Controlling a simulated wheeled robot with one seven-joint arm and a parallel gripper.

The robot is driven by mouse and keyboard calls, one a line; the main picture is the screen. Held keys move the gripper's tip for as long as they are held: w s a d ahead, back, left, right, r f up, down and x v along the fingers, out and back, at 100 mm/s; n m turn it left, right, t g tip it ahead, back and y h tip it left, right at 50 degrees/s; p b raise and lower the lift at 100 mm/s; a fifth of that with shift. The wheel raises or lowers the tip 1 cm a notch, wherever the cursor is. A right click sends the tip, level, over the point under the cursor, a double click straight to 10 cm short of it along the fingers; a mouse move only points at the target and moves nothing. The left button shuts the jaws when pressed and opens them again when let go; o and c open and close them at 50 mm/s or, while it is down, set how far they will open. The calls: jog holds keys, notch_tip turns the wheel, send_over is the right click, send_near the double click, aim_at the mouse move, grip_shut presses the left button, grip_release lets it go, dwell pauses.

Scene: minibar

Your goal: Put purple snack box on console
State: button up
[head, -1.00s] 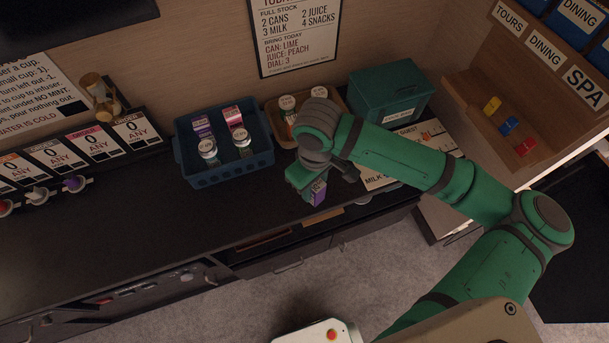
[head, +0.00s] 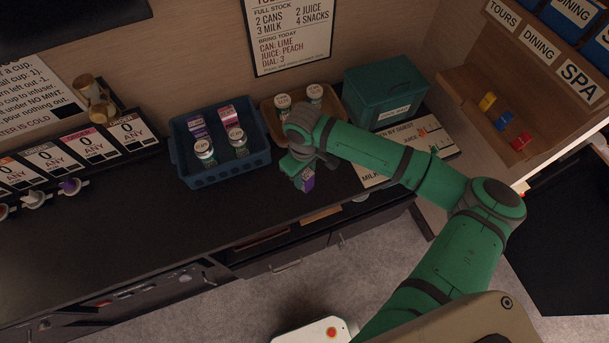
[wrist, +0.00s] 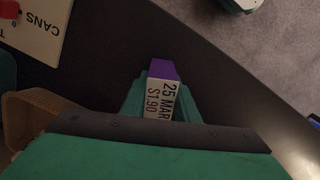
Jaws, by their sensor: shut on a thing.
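The purple snack box (head: 307,180) is held in my gripper (head: 297,170) above the dark console top (head: 240,208), in front of the wooden tray. In the wrist view the box (wrist: 162,90) shows a purple side and a white label reading "25 MAR $1.90". The green fingers of my gripper (wrist: 160,100) close around it. I cannot tell whether the box touches the console surface. Part of the box is hidden by the gripper.
A blue basket (head: 225,175) with small boxes and jars stands left of my gripper. A wooden tray (head: 270,115) with jars is behind it. A green bin (head: 385,92) and a white sign board (head: 420,150) are to the right. The console's left-middle is clear.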

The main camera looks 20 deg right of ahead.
jog(key=shift+f, duration=0.15)
jog(key=o, duration=1.1)
notch_tip(320, 180, up, 12)
jog(key=shift+r, duration=0.2)
